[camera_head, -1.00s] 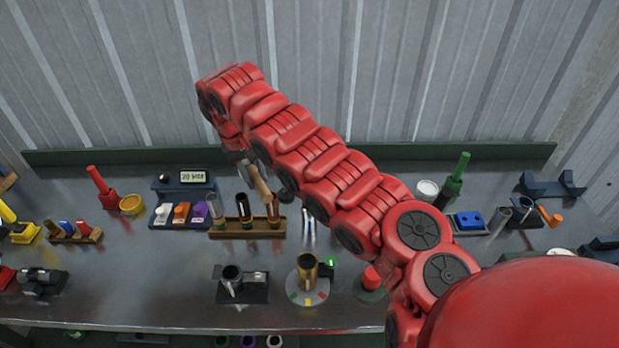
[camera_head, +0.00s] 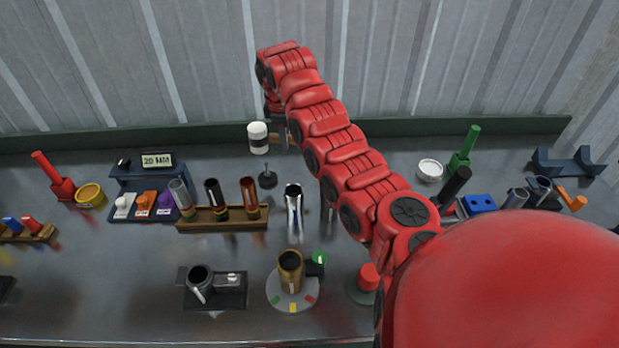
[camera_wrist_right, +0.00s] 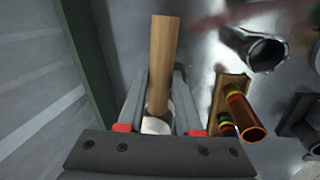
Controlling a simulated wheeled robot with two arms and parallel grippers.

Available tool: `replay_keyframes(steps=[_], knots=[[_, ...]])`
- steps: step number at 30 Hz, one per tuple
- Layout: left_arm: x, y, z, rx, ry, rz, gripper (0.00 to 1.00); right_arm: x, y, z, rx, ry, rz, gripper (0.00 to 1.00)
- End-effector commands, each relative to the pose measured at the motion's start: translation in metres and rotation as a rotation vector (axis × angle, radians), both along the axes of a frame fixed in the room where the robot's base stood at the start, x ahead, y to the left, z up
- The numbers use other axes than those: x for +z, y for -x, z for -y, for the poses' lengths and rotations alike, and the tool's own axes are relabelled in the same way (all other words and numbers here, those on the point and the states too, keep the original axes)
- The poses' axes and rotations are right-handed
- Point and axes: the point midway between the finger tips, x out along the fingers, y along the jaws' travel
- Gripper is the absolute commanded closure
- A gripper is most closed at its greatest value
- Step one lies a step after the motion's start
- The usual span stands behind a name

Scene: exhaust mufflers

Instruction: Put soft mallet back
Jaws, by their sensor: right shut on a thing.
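The soft mallet (camera_head: 258,138) has a white head with a dark band and a wooden handle. In the head view it is in the air near the back edge of the bench, head at the left and handle towards my right gripper (camera_head: 283,137). In the right wrist view the wooden handle (camera_wrist_right: 163,60) stands between the two fingers of my right gripper (camera_wrist_right: 160,105), which is shut on the mallet. A white part shows low between the fingers, partly hidden. My left gripper is not in view.
A small dark post on a round base (camera_head: 267,178) stands below the mallet. A wooden rack (camera_head: 222,222) with several tubes is in front, left. A silver forked tube (camera_head: 293,200) stands to the right. A round turntable (camera_head: 280,298) holds a brass cup. A low green rail (camera_head: 210,136) edges the back.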

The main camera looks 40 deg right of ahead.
Motion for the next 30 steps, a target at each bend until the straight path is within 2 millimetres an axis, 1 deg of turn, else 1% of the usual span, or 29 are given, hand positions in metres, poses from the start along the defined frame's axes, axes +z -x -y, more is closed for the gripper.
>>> replay_keyframes(steps=[1,3,6,9,10,13,16,22,30], knots=[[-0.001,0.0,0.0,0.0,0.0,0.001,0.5,-0.005,0.003,0.024,0.077,-0.001,0.005,1.0],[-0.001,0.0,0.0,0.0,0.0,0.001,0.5,-0.007,0.009,0.057,0.198,0.005,0.005,1.0],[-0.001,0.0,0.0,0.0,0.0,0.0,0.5,-0.013,0.019,0.095,0.345,0.009,0.001,1.0],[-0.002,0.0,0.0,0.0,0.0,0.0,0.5,-0.017,0.028,0.121,0.45,0.013,0.005,1.0],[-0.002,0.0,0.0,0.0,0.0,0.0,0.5,-0.018,0.03,0.126,0.474,0.014,0.005,1.0],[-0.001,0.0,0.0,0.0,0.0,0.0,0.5,-0.022,0.035,0.137,0.524,0.012,0.002,1.0],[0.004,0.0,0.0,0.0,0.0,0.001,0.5,-0.031,0.036,0.14,0.543,0.011,0.001,1.0],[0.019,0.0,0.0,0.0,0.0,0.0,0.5,-0.067,0.037,0.139,0.545,0.01,0.0,1.0],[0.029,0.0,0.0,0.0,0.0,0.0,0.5,-0.1,0.036,0.138,0.544,0.01,0.0,1.0]])
